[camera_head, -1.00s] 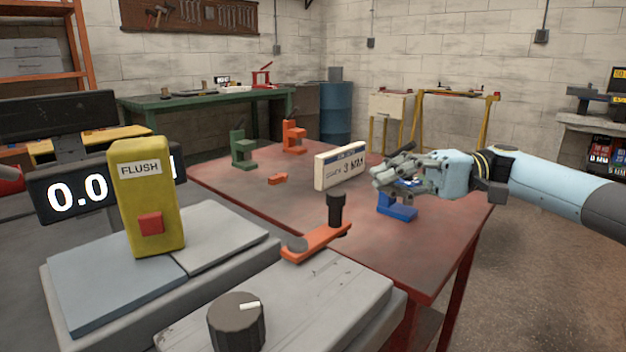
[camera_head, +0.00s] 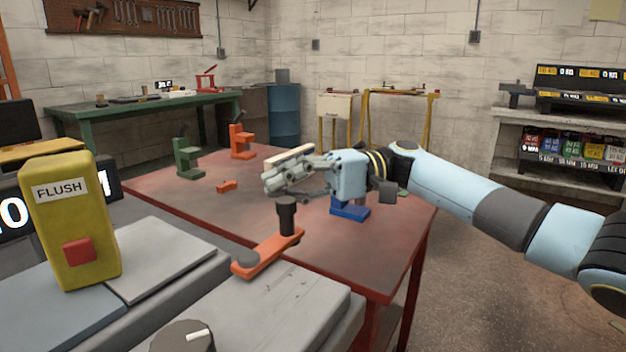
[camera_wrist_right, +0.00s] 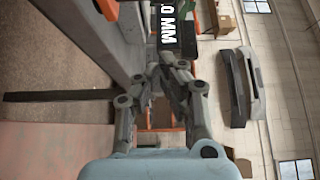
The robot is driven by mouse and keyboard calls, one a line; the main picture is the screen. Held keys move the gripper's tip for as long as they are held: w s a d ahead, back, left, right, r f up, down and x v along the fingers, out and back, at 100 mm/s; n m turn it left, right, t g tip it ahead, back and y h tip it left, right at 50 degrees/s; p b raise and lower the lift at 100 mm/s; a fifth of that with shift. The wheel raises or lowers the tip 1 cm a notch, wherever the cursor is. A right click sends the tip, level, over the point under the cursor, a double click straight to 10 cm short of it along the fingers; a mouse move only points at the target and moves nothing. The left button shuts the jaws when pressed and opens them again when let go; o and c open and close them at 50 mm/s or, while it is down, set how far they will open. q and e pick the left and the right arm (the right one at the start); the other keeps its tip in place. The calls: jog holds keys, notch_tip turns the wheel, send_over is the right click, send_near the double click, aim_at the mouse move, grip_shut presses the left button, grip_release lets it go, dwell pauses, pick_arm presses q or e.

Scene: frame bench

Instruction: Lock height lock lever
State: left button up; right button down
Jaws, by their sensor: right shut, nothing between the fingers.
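An orange lever (camera_head: 268,254) with an upright black knob (camera_head: 287,215) lies on the grey machine top (camera_head: 262,303) in the head view; I take it for the height lock lever. My right gripper (camera_head: 270,180) is shut and empty. It is above the red table, beyond the knob and apart from it. In the right wrist view my right gripper (camera_wrist_right: 172,75) has its fingers together, with orange parts partly hidden behind them. My left gripper is not in view.
A yellow FLUSH box (camera_head: 70,220) with a red button stands at left. A dark dial (camera_head: 183,338) is at the near edge. On the red table (camera_head: 335,250) are a blue clamp (camera_head: 349,210), a green clamp (camera_head: 187,158) and an orange clamp (camera_head: 241,142).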

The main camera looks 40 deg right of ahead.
pick_arm(q)
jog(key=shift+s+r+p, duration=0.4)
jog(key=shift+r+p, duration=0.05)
jog(key=shift+p, duration=0.05)
pick_arm(e)
jog(key=s+a, duration=0.2)
jog(key=s, duration=0.1)
jog(key=shift+s, duration=0.25)
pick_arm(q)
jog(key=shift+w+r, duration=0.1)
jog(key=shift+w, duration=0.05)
